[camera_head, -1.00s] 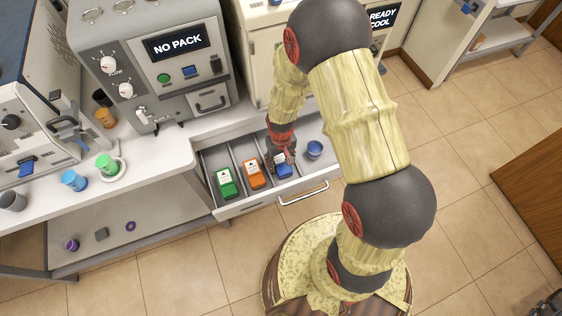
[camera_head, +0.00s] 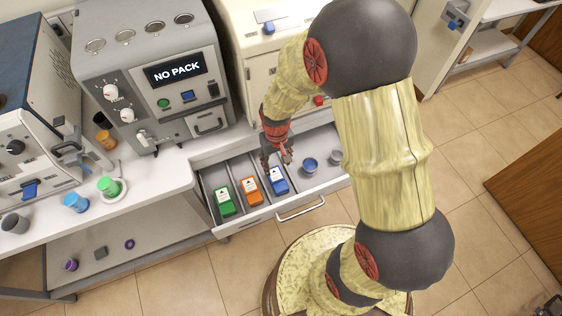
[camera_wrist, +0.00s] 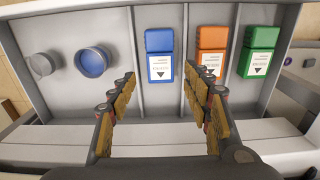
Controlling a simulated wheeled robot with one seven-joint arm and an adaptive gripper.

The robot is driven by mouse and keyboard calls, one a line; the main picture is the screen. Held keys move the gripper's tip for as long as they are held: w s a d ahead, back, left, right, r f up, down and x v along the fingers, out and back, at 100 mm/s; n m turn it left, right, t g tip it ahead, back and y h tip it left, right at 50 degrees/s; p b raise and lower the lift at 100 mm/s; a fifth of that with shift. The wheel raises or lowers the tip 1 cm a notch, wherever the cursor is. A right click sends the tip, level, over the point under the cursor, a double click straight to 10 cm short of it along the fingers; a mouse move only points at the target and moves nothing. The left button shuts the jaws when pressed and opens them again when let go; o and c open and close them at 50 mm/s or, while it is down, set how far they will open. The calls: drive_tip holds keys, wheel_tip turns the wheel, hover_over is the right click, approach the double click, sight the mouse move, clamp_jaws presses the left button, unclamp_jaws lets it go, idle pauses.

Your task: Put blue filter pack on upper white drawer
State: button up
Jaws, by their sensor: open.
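The blue filter pack (camera_head: 278,181) lies in a compartment of the open white drawer (camera_head: 335,186), right of the orange pack. In the wrist view the blue pack (camera_wrist: 159,56) has a white label and lies flat between dividers, ahead of my gripper. My gripper (camera_head: 277,158) is over the rear part of the drawer, behind the blue pack. In the wrist view my gripper (camera_wrist: 158,82) has its two fingers spread wide, with nothing between them.
Beside the blue pack lie an orange pack (camera_head: 252,191) and a green pack (camera_head: 224,201). A blue cup (camera_head: 310,165) and a grey cup (camera_head: 336,157) share the drawer. A grey machine reading NO PACK (camera_head: 150,75) stands on the counter behind.

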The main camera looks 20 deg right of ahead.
wheel_tip(320, 180, up, 11)
drive_tip(key=t, duration=0.2)
drive_tip(key=s+r+t, duration=0.1)
drive_tip(key=s+r, duration=0.6)
drive_tip(key=r, duration=0.3)
drive_tip(key=s+r+t, duration=0.2)
drive_tip(key=s+r, duration=0.5)
drive_tip(key=r, duration=0.4)
drive_tip(key=shift+s+r+t, duration=0.3)
drive_tip(key=shift+s, duration=0.05)
